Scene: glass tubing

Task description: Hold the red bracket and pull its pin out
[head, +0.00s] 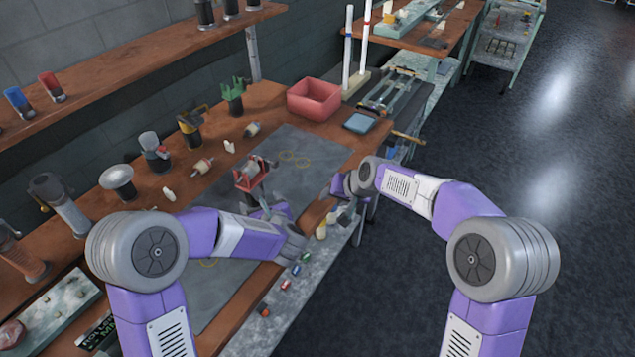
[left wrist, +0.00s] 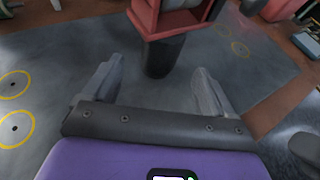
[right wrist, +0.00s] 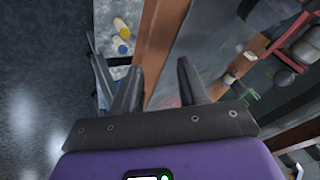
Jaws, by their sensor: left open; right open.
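The red bracket (head: 249,184) stands on a dark post on the grey mat in the head view, with a greyish cylinder in it. In the left wrist view the bracket (left wrist: 182,22) is at the top edge, above its dark post (left wrist: 165,57). My left gripper (left wrist: 158,78) is open, its fingers to either side of the post's lower part in the picture and apart from it. My right gripper (right wrist: 160,68) is open and empty over the table's front edge. A red frame at the right of the right wrist view looks like the bracket. I cannot make out the pin clearly.
A red bin (head: 314,98) and a blue pad (head: 359,123) are at the far end of the table. Several tools and parts line the back. Small bottles and coloured cylinders lie along a lower front ledge. The grey mat (head: 310,145) beyond the bracket is mostly clear.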

